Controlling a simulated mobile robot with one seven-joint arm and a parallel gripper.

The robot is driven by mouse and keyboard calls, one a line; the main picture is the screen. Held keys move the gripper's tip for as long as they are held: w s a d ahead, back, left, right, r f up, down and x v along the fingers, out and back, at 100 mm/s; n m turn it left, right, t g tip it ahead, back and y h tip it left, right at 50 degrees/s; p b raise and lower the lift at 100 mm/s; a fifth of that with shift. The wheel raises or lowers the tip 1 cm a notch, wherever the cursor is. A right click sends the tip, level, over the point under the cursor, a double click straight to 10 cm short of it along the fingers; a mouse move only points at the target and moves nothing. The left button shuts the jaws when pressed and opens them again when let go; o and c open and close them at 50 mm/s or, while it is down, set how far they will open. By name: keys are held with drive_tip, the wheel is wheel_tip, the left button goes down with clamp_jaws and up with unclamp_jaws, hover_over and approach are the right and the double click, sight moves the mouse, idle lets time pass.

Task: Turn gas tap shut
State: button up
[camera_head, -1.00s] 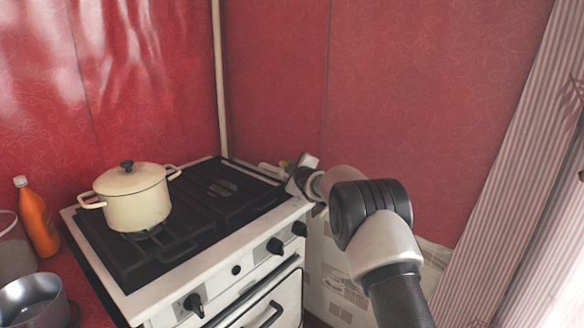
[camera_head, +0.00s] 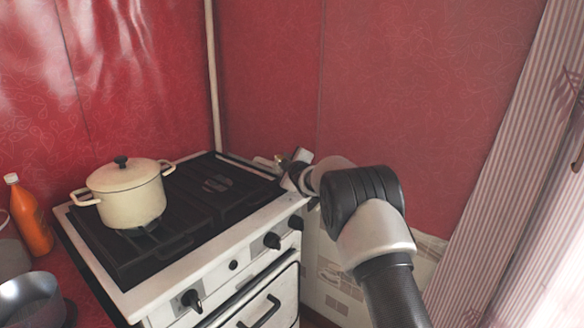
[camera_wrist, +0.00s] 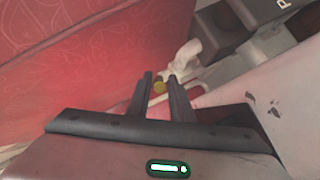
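The gas tap shows in the wrist view as a small yellow-brass piece (camera_wrist: 160,87) beside a pale bent pipe (camera_wrist: 188,54). My gripper (camera_wrist: 160,76) has its two dark fingers apart, and the brass piece appears in the gap near their tips. I cannot tell whether the fingers touch it or stop short of it. In the head view, a small brassy fitting (camera_head: 264,162) shows behind the stove's back right corner, with my gripper (camera_head: 291,169) just to its right. The tap's handle position cannot be made out, and my wrist hides part of that corner.
The white stove (camera_head: 190,268) with black grates and knobs stands left of my arm. A cream lidded pot (camera_head: 128,197) sits on it. An orange bottle (camera_head: 32,218) and a metal pan (camera_head: 30,299) are at left. A vertical pipe (camera_head: 213,80) and red walls close off the back.

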drive_tip(key=p+v, duration=0.1)
drive_tip(key=v, duration=1.6)
drive_tip(key=shift+a+p, duration=0.1)
drive_tip(key=shift+p, duration=0.3)
